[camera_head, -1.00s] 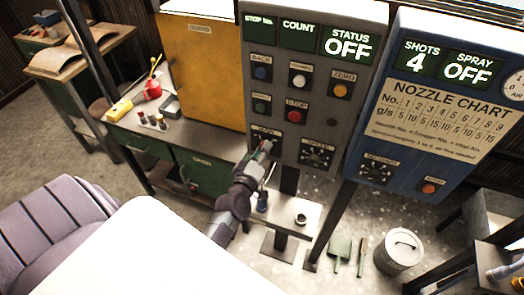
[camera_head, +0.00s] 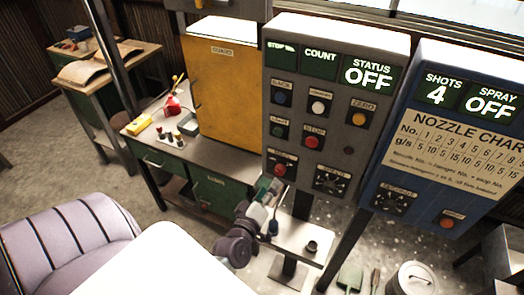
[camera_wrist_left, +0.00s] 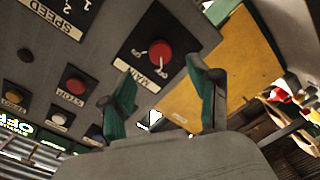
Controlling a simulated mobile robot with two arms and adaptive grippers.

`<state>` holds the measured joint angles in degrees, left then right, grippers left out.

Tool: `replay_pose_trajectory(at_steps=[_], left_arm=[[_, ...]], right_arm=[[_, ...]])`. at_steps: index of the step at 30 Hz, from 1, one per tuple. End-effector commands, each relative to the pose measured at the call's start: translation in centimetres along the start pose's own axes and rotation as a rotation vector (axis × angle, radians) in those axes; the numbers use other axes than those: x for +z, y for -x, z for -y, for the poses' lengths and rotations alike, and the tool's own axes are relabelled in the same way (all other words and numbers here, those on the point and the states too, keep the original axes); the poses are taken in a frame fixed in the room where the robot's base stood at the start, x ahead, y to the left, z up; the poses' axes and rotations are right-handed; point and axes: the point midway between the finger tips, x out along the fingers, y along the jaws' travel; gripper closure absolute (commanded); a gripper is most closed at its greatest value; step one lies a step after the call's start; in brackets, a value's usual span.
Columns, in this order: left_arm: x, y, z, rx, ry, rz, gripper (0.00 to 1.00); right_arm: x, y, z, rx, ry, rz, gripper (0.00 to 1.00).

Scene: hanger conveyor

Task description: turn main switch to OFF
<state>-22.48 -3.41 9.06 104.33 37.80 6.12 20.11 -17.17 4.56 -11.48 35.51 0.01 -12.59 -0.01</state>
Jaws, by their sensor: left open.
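The main switch is a red round knob (camera_wrist_left: 160,52) on a black plate labelled MAIN in the left wrist view. It also shows low on the left of the grey panel in the head view (camera_head: 279,170). White marks sit around the knob, but I cannot tell which one it points at. My left gripper (camera_head: 269,188) is just below and in front of the switch, apart from it. In the left wrist view its green-padded fingers (camera_wrist_left: 166,82) are spread with nothing between them. The STATUS display (camera_head: 367,75) reads OFF. My right gripper is not in view.
The grey panel (camera_head: 348,128) also carries a red STOP button (camera_head: 312,142) and a SPEED dial (camera_head: 331,181) near the switch. A blue nozzle panel (camera_head: 420,205) stands to the right. A yellow cabinet (camera_head: 225,95) on a workbench is to the left.

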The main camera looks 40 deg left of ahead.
Motion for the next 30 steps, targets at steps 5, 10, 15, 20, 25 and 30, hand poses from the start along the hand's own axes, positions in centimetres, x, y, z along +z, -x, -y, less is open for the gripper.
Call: replay_pose_trajectory(at_steps=[5, 10, 15, 20, 25, 30], left_arm=[[0.1, 3.3, 0.1, -0.001, -0.001, 0.002, 0.39], [0.0, 4.8, 0.0, 0.001, 0.0, 0.0, 0.39], [0.0, 5.1, -0.1, 0.001, 0.001, 0.0, 0.39], [0.0, 5.1, -0.1, 0.001, 0.001, 0.0, 0.39], [0.0, 5.1, 0.0, 0.001, 0.0, 0.0, 0.39], [0.6, 5.0, 0.5, -0.005, -0.007, 0.01, 0.39]], right_arm=[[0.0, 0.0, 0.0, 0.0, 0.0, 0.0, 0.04], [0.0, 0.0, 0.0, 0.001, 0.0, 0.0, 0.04], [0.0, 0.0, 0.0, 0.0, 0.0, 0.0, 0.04], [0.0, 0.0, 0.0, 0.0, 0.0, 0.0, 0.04], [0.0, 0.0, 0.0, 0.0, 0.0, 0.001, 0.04], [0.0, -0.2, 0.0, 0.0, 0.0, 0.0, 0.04]])
